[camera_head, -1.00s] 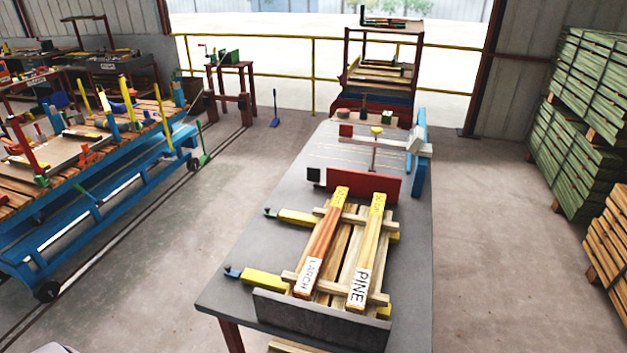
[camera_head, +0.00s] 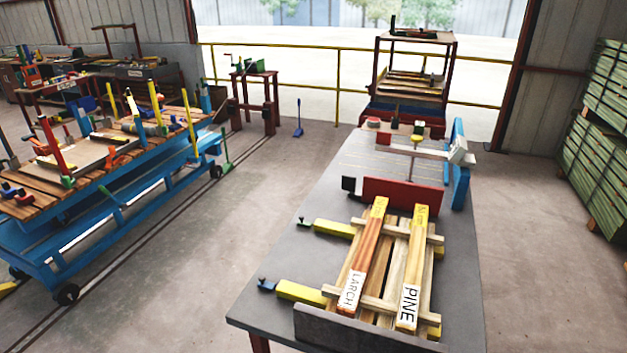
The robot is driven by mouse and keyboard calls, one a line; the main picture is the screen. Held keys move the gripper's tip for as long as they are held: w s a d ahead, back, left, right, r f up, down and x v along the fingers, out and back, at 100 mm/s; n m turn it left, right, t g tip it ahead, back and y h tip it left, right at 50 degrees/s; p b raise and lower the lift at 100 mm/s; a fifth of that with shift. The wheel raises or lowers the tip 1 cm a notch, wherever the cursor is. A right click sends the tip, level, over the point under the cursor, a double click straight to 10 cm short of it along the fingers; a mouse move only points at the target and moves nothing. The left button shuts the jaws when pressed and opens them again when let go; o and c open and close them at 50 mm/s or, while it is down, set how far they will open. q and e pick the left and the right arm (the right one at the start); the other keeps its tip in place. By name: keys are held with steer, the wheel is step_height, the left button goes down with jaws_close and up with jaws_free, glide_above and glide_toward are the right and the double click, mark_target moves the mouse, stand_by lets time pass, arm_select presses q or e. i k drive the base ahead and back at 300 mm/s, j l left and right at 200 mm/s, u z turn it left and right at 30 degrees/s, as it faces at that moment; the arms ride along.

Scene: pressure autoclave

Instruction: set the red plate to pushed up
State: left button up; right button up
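The red plate (camera_head: 402,193) stands on edge across the grey table (camera_head: 268,291), just behind the far ends of two labelled boards. A small black block (camera_head: 348,184) sits at its left end. A vertical rod (camera_head: 412,160) rises behind the plate to a pale crossbar (camera_head: 440,152). The boards, marked LARCH (camera_head: 364,262) and PINE (camera_head: 413,266), lie on cross slats in front of the plate. I cannot tell if there is a gap between the plate and the board ends. Neither of my grippers is in view.
A dark grey stop (camera_head: 365,328) crosses the near end. A blue cart (camera_head: 110,215) stands at left. Green timber stacks (camera_head: 597,140) stand at right. Floor is clear on both sides of the table.

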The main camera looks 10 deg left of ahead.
mark_target(404, 195)
steer(key=i+j+u, duration=0.1)
steer(key=j+u, duration=0.3)
steer(key=i+j+u, duration=0.2)
steer(key=j+u, duration=0.15)
steer(key=i+j+u, duration=0.2)
steer(key=j+u, duration=0.2)
steer(key=i+j+u, duration=0.55)
steer(key=i, duration=0.2)
steer(key=i+j+u, duration=0.2)
steer(key=i, duration=0.15)
steer(key=i+z, duration=0.55)
steer(key=z, duration=0.2)
steer(key=i+z, duration=0.35)
steer(key=i+l+z, duration=0.15)
steer(key=z, duration=0.25)
steer(key=i+z, duration=0.65)
steer(key=z, duration=0.2)
steer(key=i+z, duration=0.4)
steer(key=i+j+z, duration=0.1)
steer(key=j+z, duration=0.15)
steer(key=z, duration=0.15)
